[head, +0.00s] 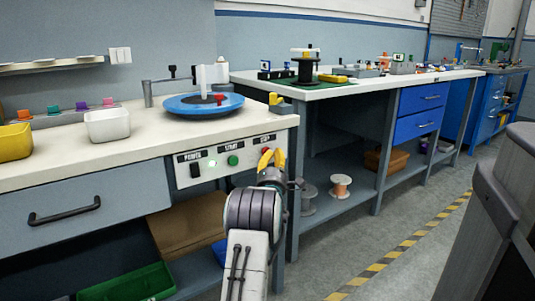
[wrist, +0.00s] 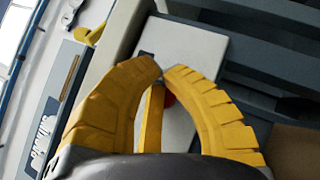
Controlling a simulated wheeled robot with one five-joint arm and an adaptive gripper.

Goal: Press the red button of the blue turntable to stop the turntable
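The blue turntable (head: 182,105) sits on the white bench top at the left in the head view. Its control panel (head: 213,178) on the bench front has a black power switch (head: 195,170), a green button (head: 233,160) and the red button (head: 265,151) at the right. My gripper (head: 272,157) has yellow fingers and is right in front of the red button. In the wrist view, the fingertips (wrist: 162,72) are nearly together with nothing held. The red button (wrist: 169,99) shows partly between the fingers. Whether they touch it cannot be told.
A white bin (head: 107,124) and a yellow bin (head: 14,142) stand left of the turntable. A drawer handle (head: 64,212) juts from the bench front. A second bench (head: 340,90) is behind at right. Floor is open at right, beside a dark cylindrical object (head: 505,200).

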